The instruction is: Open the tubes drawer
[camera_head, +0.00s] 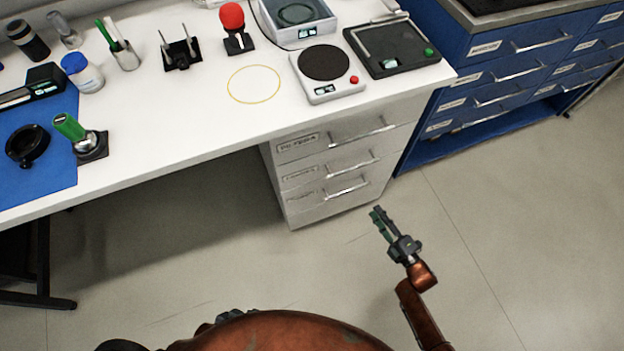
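A white drawer unit (288,176) stands under the right part of the bench. It has three labelled drawers with metal bar handles: a top one (364,130), a middle one (352,164) and a bottom one (347,188). All three look shut. The labels are too small to read surely, so I cannot tell which is the tubes drawer. My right gripper (380,219) is over the floor to the right of and nearer than this unit, apart from the handles. It holds nothing that I can see; its finger gap is unclear. My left gripper is not in view.
A blue cabinet (425,152) with several labelled, handled drawers stands right of the bench. On the white bench top (200,125) are a scale (325,65), a dark tray device (392,45), a red-topped item (232,17) and a blue mat (45,190). The floor in front is clear.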

